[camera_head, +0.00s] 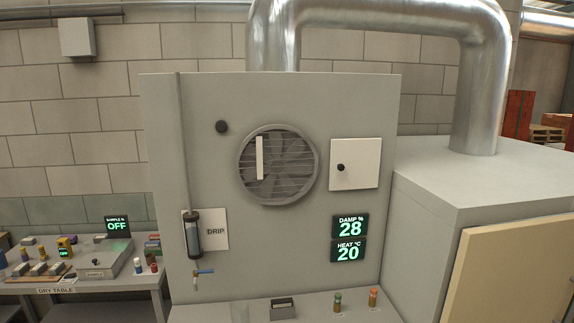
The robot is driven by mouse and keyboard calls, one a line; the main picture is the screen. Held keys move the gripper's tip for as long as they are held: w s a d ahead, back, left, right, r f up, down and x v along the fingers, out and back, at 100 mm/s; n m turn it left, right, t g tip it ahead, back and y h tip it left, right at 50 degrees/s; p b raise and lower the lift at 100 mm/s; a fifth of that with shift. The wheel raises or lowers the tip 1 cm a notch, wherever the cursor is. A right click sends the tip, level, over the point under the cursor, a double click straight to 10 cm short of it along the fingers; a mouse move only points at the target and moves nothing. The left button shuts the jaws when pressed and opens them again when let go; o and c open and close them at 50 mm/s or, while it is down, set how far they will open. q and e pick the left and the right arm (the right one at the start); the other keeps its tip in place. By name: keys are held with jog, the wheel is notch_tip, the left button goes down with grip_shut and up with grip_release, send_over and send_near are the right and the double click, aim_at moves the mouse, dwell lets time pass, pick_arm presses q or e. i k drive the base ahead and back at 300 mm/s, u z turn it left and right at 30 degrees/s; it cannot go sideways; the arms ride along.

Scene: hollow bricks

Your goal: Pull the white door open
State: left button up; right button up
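A small square white door (361,160) sits on the front of the grey cabinet (300,100), right of the round fan. It has a black knob (341,168) near its left edge. The door looks shut, flat against the panel. Neither my left nor my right gripper shows in the head view.
The panel carries a fan grille (302,183) with a white bar, DAMP and HEAT displays (349,238), and a drip tube (193,232) with a tap. Bottles (373,298) stand on the ledge below. A cream panel (515,275) is at right, a cluttered table (110,286) at left.

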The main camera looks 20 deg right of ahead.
aim_at(355, 163)
jog(key=u, duration=0.1)
jog(key=i, duration=1.35)
jog(key=z, duration=0.65)
